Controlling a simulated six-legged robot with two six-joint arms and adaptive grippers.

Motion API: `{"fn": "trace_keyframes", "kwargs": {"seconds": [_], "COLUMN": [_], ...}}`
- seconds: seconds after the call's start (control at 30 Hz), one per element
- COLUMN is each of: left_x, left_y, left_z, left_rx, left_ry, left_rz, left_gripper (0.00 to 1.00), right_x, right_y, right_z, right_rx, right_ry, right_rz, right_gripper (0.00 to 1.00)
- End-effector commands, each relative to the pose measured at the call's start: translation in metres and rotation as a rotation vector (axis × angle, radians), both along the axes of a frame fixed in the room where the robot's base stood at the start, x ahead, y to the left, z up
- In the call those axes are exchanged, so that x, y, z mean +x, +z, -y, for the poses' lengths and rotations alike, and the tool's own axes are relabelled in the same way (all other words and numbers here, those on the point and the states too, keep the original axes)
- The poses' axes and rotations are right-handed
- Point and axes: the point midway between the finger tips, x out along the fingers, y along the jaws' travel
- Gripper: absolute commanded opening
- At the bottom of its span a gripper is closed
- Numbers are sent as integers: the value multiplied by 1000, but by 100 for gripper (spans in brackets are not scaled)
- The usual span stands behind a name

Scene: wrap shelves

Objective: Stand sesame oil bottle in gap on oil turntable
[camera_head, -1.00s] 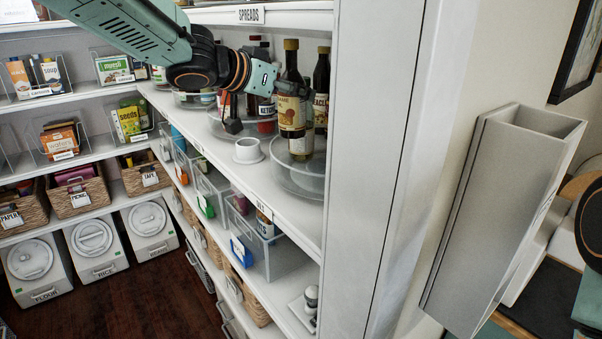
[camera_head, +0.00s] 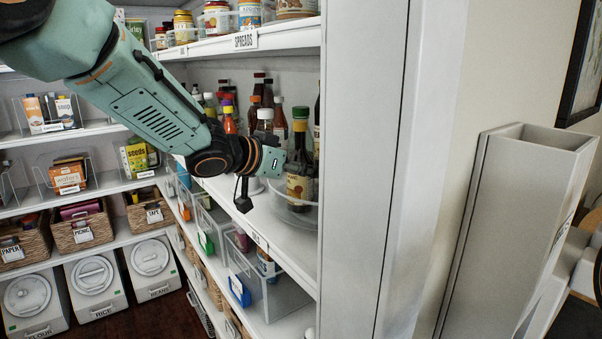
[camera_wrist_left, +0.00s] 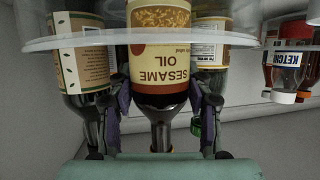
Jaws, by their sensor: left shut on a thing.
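The sesame oil bottle (camera_head: 299,187) is upright, dark, with a cream and yellow label. My left gripper (camera_head: 291,168) is shut on it above the label. In the left wrist view, which looks upside down, the bottle (camera_wrist_left: 161,70) is between the two fingers (camera_wrist_left: 160,112), its narrow neck pointing down the picture. The clear oil turntable (camera_head: 296,217) is under the bottle in the head view. Whether the bottle's base touches the turntable is hidden. My right gripper is not in view.
A ketchup bottle (camera_wrist_left: 288,60) is off to one side. The white shelf upright (camera_head: 362,170) is close right of the turntable.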

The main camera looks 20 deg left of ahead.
Motion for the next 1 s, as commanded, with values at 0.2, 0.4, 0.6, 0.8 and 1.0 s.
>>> {"fn": "trace_keyframes", "kwargs": {"seconds": [0.2, 0.4, 0.6, 0.8, 1.0], "left_x": [2, 1, 1, 1, 1], "left_y": [2, -3, -3, -2, 1], "left_z": [0, 1, 0, 0, 0], "left_rx": [1, 2, 2, 2, 1], "left_ry": [0, 1, 1, 1, 1], "left_rz": [3, 0, 0, 0, 1], "left_gripper": [3, 52, 69, 73, 73], "right_x": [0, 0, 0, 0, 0], "right_y": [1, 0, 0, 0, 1], "right_z": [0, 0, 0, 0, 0], "right_rx": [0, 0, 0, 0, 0], "right_ry": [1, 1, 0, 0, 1], "right_rz": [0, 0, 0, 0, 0], "right_gripper": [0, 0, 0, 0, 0]}}
